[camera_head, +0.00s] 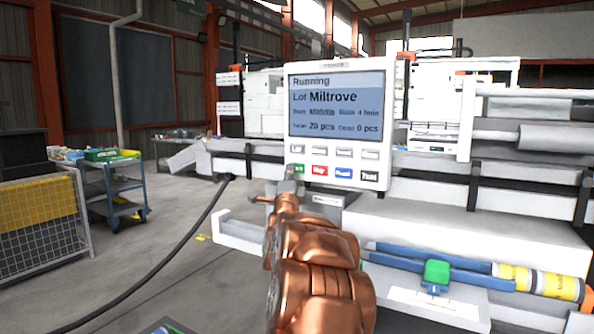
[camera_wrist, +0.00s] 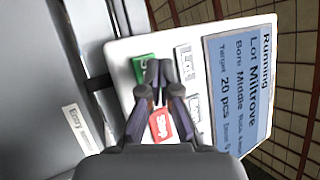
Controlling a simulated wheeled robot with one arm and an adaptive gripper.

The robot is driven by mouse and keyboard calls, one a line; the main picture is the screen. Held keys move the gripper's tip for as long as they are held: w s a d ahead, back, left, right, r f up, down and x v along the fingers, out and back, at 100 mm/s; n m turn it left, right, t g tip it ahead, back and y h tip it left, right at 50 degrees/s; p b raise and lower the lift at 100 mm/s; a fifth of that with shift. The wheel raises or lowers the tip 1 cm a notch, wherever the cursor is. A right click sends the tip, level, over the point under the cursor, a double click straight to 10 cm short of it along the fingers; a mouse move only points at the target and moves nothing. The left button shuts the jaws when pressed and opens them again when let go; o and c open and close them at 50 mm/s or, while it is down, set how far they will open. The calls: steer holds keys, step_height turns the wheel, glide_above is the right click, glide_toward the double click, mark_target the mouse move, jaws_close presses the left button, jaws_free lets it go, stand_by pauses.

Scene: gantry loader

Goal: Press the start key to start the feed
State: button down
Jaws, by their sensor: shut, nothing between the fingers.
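The white control panel (camera_head: 336,66) has a screen (camera_head: 337,104) reading "Running", "Lot Miltrove", a target of 20 pcs and what looks like 0 pcs done. The green start key (camera_head: 298,168) is at the left of the panel's bottom row. It also shows in the wrist view (camera_wrist: 139,69), partly covered by my fingers. My gripper (camera_wrist: 159,65) is shut and empty, its fingertips over or at the edge of the green key. I cannot tell whether they touch it. The red Stop key (camera_head: 320,171) is beside the green one and also shows in the wrist view (camera_wrist: 161,126).
A blue key (camera_head: 343,173) and a black key (camera_head: 370,176) continue the bottom row, with white keys (camera_head: 343,153) above. A separate green button (camera_head: 437,271) sits lower right on the machine. A blue cart (camera_head: 112,190) stands left. A black cable crosses the floor.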

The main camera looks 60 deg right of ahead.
steer(key=shift+a, duration=0.15)
steer(key=a+b, duration=0.2)
steer(key=a, duration=0.2)
steer(key=shift+s+a, duration=0.15)
steer(key=shift+a, duration=0.2)
stand_by(0.8)
